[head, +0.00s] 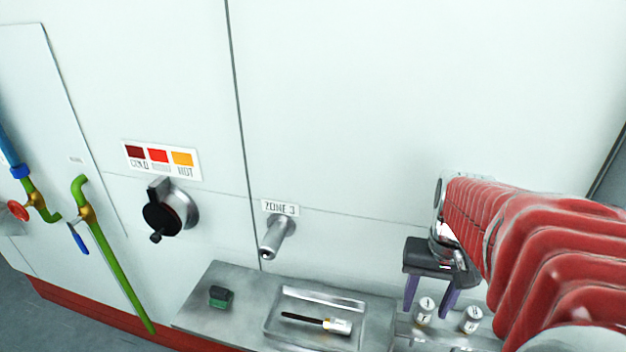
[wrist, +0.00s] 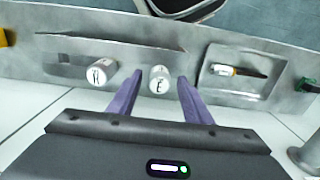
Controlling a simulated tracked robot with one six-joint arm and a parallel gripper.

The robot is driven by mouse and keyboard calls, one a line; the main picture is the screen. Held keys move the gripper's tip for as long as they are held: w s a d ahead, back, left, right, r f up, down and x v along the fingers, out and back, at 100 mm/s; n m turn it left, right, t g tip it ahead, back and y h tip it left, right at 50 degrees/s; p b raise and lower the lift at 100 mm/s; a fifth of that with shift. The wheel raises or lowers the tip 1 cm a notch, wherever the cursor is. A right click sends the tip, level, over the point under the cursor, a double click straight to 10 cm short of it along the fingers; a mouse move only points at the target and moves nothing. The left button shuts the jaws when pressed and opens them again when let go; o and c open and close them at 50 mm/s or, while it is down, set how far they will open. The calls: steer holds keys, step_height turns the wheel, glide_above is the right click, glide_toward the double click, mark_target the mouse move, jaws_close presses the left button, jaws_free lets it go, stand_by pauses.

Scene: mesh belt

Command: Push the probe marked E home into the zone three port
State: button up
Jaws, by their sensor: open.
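The probe marked E (wrist: 158,86) stands in a shelf holder, its round white end facing up. In the wrist view it lies between the two purple fingers of my gripper (wrist: 159,77), which is open and not closed on it. In the head view my gripper (head: 430,309) points down, with a white-topped probe (head: 425,308) between its fingers, apparently E. The zone three port (head: 278,238) is a metal tube sticking out of the white wall under a "ZONE 3" label (head: 280,207), left of my gripper. The lower part of the probe is hidden.
A second white-capped probe (wrist: 101,73) with another letter stands beside E. A shallow tray (head: 268,325) holds a black probe with a white end (head: 338,326). A green block (head: 220,297) lies on the shelf. A black knob (head: 165,212) projects from the wall, left of the port.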

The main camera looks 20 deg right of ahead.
steer(key=shift+f, duration=1.1)
steer(key=shift+c, duration=0.4)
steer(key=c, duration=0.9)
steer(key=shift+r, duration=0.2)
step_height(320, 180, up, 12)
steer(key=shift+r, duration=0.1)
stand_by(2.2)
steer(key=shift+s, duration=0.15)
